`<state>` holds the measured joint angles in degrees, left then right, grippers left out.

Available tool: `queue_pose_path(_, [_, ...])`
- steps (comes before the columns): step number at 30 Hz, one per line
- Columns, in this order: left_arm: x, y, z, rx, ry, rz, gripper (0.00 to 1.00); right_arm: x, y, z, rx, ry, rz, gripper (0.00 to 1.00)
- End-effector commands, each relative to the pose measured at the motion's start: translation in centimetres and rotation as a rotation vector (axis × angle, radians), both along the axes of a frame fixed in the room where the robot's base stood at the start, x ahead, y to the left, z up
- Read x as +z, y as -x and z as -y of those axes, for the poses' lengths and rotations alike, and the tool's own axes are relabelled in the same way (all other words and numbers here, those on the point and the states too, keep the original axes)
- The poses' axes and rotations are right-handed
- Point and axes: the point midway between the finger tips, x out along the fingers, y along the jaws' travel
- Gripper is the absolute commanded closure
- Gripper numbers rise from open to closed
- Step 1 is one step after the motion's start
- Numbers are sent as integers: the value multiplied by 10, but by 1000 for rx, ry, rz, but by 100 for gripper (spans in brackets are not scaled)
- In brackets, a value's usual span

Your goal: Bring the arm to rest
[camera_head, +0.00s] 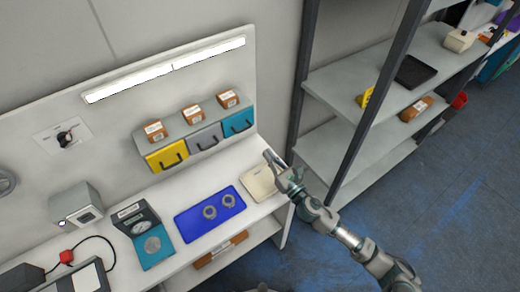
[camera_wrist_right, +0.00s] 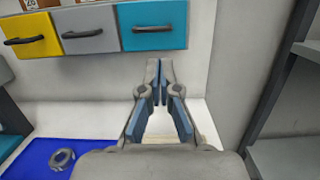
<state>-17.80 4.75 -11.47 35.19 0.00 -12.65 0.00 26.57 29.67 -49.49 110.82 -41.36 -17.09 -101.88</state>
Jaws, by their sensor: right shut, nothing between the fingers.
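My right gripper (camera_head: 271,158) is at the right end of the white workbench, above or beside a cream-coloured flat tray (camera_head: 258,184). In the right wrist view the right gripper (camera_wrist_right: 158,70) has its fingertips together with nothing between them. It points toward the wall drawers, with the teal drawer (camera_wrist_right: 153,27) beyond its tips. My right arm comes in from the lower right of the head view. My left gripper does not show in either view.
Yellow, grey and teal drawers (camera_head: 167,157) with small boxes on top hang above the bench. A grey shelf rack (camera_head: 345,150) stands right; blue floor lies open in front.

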Motion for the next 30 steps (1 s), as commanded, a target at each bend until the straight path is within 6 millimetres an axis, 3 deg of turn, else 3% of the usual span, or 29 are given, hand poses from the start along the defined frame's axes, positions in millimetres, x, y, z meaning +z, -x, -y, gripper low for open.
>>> queue_pose_path(6, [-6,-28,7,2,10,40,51,-6,28,17,1,1,1,100])
queue_pose_path(13, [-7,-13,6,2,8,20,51,-7,32,22,-1,-11,-10,100])
queue_pose_path(16, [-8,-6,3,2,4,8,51,-12,33,31,-40,-136,-115,100])
queue_pose_path(19, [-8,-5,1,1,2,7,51,-31,37,55,-152,-460,-378,100])
queue_pose_path(22, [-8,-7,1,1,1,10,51,-77,56,97,-358,-955,-740,100])
queue_pose_path(24, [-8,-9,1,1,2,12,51,-119,83,128,-545,-1324,-965,100])
queue_pose_path(27, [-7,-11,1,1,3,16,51,-167,128,156,-793,-1719,-1152,100])
queue_pose_path(30, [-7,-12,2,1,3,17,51,-199,170,172,-1006,-1999,-1234,100])
